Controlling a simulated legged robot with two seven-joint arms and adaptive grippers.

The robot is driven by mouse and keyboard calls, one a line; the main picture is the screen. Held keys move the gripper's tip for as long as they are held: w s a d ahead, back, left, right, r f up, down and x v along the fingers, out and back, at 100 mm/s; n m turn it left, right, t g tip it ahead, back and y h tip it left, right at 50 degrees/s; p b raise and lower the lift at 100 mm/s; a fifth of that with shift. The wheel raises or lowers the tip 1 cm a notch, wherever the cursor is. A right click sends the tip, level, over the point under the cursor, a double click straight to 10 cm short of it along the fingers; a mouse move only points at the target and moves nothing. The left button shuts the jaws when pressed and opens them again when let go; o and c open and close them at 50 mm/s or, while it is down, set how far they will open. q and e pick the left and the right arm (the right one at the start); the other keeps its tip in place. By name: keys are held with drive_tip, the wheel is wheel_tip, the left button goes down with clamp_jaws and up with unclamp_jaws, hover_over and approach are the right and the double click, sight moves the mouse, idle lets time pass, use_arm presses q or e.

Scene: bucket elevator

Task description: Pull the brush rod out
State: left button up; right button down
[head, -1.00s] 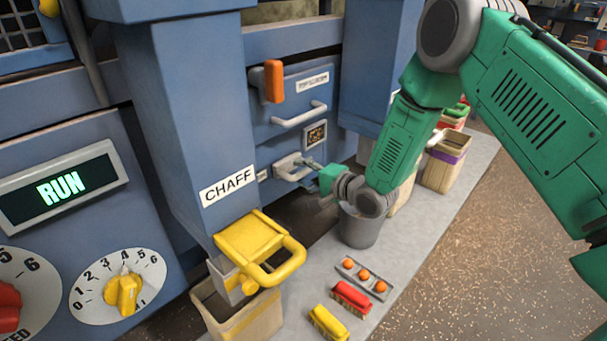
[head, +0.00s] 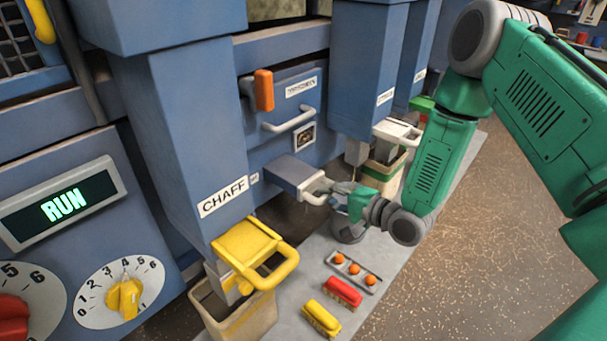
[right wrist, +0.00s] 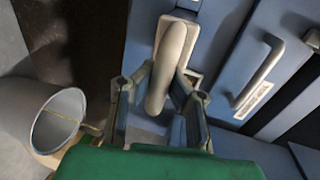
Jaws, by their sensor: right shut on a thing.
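The part I take to be the brush rod (head: 291,171) is a blue block with a pale front plate and a loop handle (head: 318,190). It sticks out of the blue machine's front, below a drawer. My right gripper (head: 338,192) is shut on the pale handle, which shows between its fingers in the right wrist view (right wrist: 172,65). The far end of the rod is hidden inside the machine. My left gripper is not in view.
The CHAFF chute has a yellow handle (head: 275,270) at left.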

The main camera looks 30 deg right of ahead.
drive_tip(key=f+p+v, duration=0.2)
drive_tip(key=v, duration=0.8)
drive_tip(key=shift+s+d+f, duration=0.25)
drive_tip(key=shift+s+d, duration=0.15)
drive_tip(key=shift+s, duration=0.15)
drive_tip(key=c, duration=1.5)
unclamp_jaws()
drive_tip(key=shift+s+d, duration=0.1)
drive_tip(key=shift+s, duration=0.05)
drive_tip(key=v, duration=1.2)
drive_tip(key=shift+d+f, duration=0.15)
drive_tip(key=shift+d, duration=0.1)
drive_tip(key=shift+a, duration=0.1)
